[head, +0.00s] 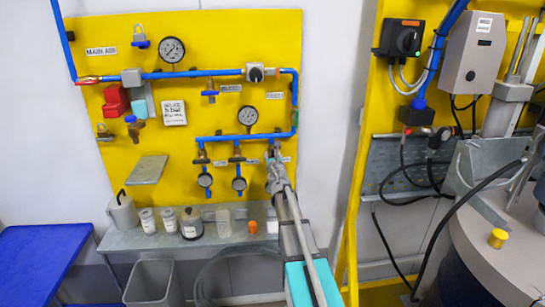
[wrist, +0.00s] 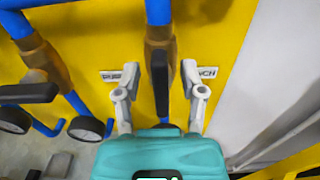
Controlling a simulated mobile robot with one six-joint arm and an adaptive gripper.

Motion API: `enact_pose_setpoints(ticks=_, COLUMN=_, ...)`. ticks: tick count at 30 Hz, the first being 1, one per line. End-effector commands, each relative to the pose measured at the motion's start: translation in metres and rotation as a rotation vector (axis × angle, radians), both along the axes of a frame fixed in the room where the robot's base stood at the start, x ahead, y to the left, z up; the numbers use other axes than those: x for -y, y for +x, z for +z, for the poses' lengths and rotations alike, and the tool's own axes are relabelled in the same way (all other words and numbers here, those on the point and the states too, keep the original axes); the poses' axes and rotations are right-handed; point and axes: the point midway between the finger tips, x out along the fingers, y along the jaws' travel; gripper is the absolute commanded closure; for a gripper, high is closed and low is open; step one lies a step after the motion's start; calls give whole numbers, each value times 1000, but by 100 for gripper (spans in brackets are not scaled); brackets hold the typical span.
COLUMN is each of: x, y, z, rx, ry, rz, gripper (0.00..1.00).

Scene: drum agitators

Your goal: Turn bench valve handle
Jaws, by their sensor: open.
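The bench valve handle (wrist: 160,85) is a dark bar below a brass valve body on a blue pipe, beside a label (wrist: 207,72) on which "NCH" can be read. It points down the picture in the wrist view. My gripper (wrist: 160,68) is open, with one finger on each side of the handle and a visible gap on both sides. In the head view my gripper (head: 275,170) is at the right end of the lower blue pipe and hides this valve.
Left of it, another valve with a crosswise dark handle (wrist: 28,93) and gauges (wrist: 85,128) hang close by. The yellow panel (head: 140,190) lies behind. Below, a grey shelf (head: 150,240) holds jars and cups. A yellow post (head: 352,220) stands to the right.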

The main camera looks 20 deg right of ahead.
Motion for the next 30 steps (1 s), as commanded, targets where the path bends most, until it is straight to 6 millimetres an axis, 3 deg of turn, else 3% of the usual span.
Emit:
enact_pose_setpoints(ticks=1, x=0, y=0, z=0, rx=0, ry=0, rz=0, gripper=47)
enact_pose_setpoints(ticks=9, x=0, y=0, z=0, rx=0, ry=0, rz=0, gripper=97)
enact_pose_setpoints(ticks=10, x=0, y=0, z=0, rx=0, ry=0, rz=0, gripper=100)
enact_pose_setpoints(ticks=30, x=0, y=0, z=0, rx=29, ry=92, rz=0, gripper=100)
